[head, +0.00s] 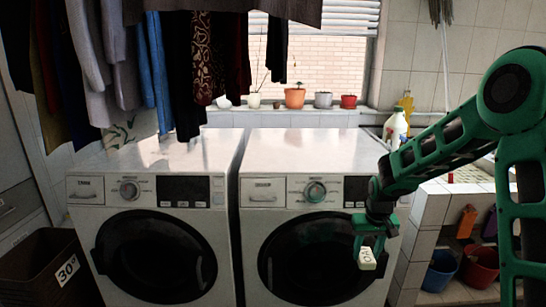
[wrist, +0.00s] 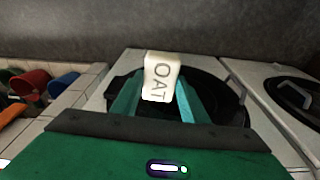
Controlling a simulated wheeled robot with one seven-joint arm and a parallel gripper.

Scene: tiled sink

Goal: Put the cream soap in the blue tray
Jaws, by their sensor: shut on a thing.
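The cream soap (head: 367,259) is a small pale block held at the end of my gripper (head: 369,250), in front of the right washing machine. The soap is in the air and touches nothing but the fingers. I cannot make out a blue tray in either view.
Two white washing machines (head: 300,150) stand side by side, their tops clear. A tiled ledge (head: 440,192) is at the right, with a blue bucket (head: 440,270) and a red bucket (head: 481,266) below. A white bottle (head: 396,127) stands behind my arm. Clothes hang at the upper left.

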